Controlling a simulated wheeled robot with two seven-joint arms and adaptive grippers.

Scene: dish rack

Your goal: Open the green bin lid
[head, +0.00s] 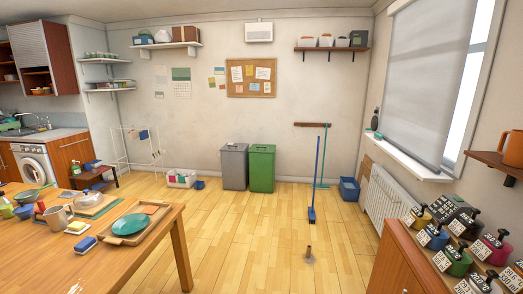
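The green bin (262,171) stands upright on the floor against the back wall, near the middle of the head view. Its green lid (262,149) looks shut, lying flat across the top. The bin is some distance away, across open floor. I cannot make out either of my grippers in this view, and nothing of mine touches the bin.
A grey bin (234,168) stands close on the green bin's left. A blue broom (316,180) and a blue box (349,188) are to its right. A small brown object (309,253) stands on the floor ahead. A wooden table (160,232) fills the left front.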

